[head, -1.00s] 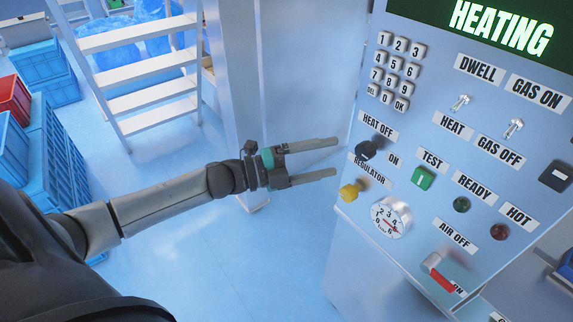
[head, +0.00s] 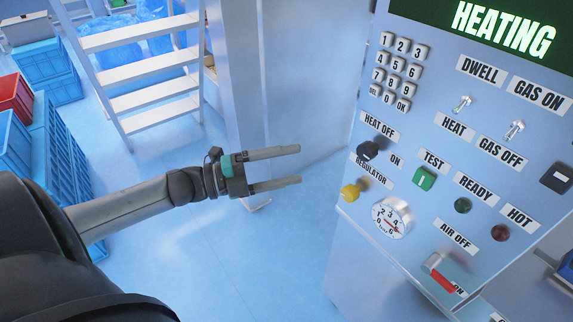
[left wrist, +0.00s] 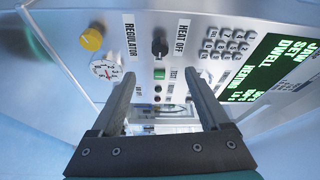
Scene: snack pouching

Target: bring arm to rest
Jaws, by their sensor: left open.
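My left gripper (head: 299,165) is open and empty, held in free air to the left of the control panel (head: 419,140). Its two fingers are apart and point right toward the panel in the head view. In the left wrist view the open fingers (left wrist: 165,98) frame part of the panel, with nothing between them. The black heat knob (head: 368,150) and yellow regulator knob (head: 350,191) are nearest the gripper, with a clear gap. The display reads HEATING (head: 503,30). My right gripper is not in view.
A round gauge (head: 392,218), a green test button (head: 424,178) and a red-handled air lever (head: 443,280) are on the panel. White steps (head: 145,75) stand at the back left. Blue crates (head: 65,155) and a red crate (head: 10,103) are at the left. The floor (head: 225,265) below is clear.

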